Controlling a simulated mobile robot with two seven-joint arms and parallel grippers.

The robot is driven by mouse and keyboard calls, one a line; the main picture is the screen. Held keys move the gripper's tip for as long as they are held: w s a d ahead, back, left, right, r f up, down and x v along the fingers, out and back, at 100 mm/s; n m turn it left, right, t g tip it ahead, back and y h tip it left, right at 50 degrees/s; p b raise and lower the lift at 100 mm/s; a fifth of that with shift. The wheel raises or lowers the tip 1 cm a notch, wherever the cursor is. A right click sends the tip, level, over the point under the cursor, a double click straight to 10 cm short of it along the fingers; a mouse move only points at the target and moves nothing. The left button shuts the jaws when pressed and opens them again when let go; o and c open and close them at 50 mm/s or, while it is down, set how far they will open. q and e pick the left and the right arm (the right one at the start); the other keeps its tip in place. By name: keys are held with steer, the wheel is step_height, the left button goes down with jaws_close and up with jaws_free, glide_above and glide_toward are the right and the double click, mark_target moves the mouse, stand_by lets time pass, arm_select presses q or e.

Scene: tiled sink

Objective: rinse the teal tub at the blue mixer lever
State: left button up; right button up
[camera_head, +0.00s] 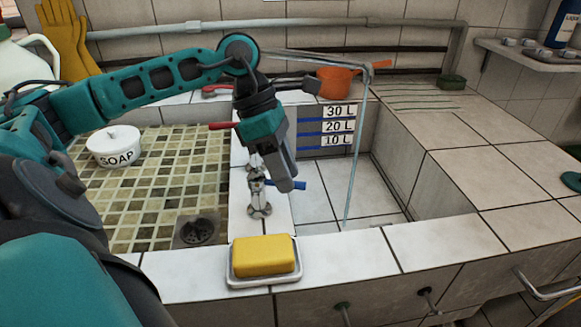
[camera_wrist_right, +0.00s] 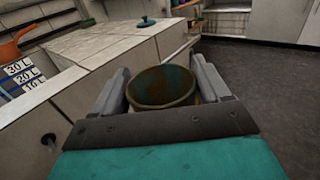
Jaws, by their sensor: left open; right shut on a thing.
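The teal tub (camera_wrist_right: 160,92) shows in the right wrist view, its open mouth facing the camera and brown stains over its teal inside. My right gripper (camera_wrist_right: 160,68) is shut on it, one finger on each side. The tub and right gripper are out of the head view. The blue mixer lever (camera_head: 292,185) sticks out to the right of the chrome mixer (camera_head: 259,195). My left gripper (camera_head: 287,184) is open, its fingers pointing down at the lever and partly hiding it; I cannot tell if they touch. A thin pale stream (camera_head: 355,140) falls from the spout into the right basin.
A yellow soap bar (camera_head: 263,255) lies in a dish on the front ledge. A soap pot (camera_head: 115,147) stands in the left basin. A red lever (camera_head: 222,126) and an orange pot (camera_head: 340,82) are behind. The right counter (camera_head: 505,165) is mostly clear.

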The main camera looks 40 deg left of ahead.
arm_select(q)
steer(key=shift+r, duration=0.1)
steer(key=p+v, duration=0.2)
steer(key=v, duration=1)
arm_select(e)
step_height(320, 180, up, 2)
steer(key=shift+r, duration=0.1)
steer(key=shift+r, duration=0.1)
